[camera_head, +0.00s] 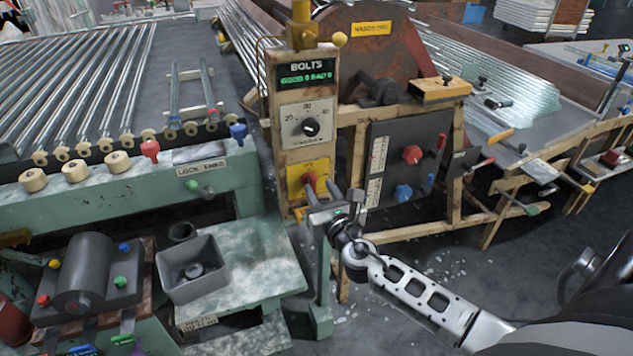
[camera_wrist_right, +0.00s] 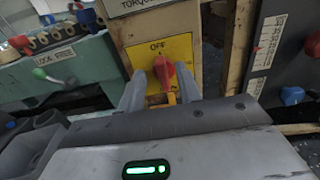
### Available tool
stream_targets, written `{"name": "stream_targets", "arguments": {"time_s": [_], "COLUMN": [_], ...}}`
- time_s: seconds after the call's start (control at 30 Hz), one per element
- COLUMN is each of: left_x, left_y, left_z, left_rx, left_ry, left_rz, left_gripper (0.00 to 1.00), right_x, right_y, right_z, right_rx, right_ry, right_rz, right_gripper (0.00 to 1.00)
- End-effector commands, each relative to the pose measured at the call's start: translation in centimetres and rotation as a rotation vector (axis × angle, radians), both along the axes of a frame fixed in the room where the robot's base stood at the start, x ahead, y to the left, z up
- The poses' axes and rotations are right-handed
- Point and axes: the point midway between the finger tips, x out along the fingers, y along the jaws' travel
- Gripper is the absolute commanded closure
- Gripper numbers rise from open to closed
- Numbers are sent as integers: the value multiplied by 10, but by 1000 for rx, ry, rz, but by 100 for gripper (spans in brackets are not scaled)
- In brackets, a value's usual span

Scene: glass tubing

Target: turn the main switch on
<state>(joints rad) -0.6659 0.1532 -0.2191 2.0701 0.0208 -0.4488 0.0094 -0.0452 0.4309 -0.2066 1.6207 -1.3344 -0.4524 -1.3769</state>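The main switch is a red rotary knob (camera_wrist_right: 163,71) on a yellow plate (camera_wrist_right: 181,48) marked OFF at the top. In the head view the red knob (camera_head: 309,181) sits low on the tan post, below the torque dial. My right gripper (camera_head: 314,196) is in front of the plate. In the right wrist view the two fingers of my right gripper (camera_wrist_right: 161,84) stand apart, one on each side of the knob. I cannot tell whether either finger touches it. My left gripper is not in view.
The tan post carries a BOLTS display (camera_head: 306,73) and a torque dial (camera_head: 310,128). A dark panel (camera_head: 381,151) with red and blue knobs is to the right. A grey open box (camera_head: 192,284) and a green bench (camera_head: 262,262) are at the left.

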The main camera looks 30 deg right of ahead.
Motion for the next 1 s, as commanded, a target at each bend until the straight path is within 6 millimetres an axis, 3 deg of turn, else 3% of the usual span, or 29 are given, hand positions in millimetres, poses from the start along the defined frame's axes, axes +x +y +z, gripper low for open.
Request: {"name": "stream_targets", "arguments": {"time_s": [0.2,0.57,0.7,1.0], "left_x": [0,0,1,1], "left_y": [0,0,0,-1], "left_z": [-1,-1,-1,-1], "left_rx": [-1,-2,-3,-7], "left_ry": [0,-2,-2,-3], "left_rz": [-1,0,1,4], "left_gripper": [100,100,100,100], "right_x": [26,31,30,30], "right_y": [-6,-7,-7,-7], "right_z": [0,0,0,-1], "right_rx": [1,1,1,12], "right_ry": [-1,1,0,-3], "right_rz": [0,0,0,0], "right_gripper": [65,65,99,100]}}
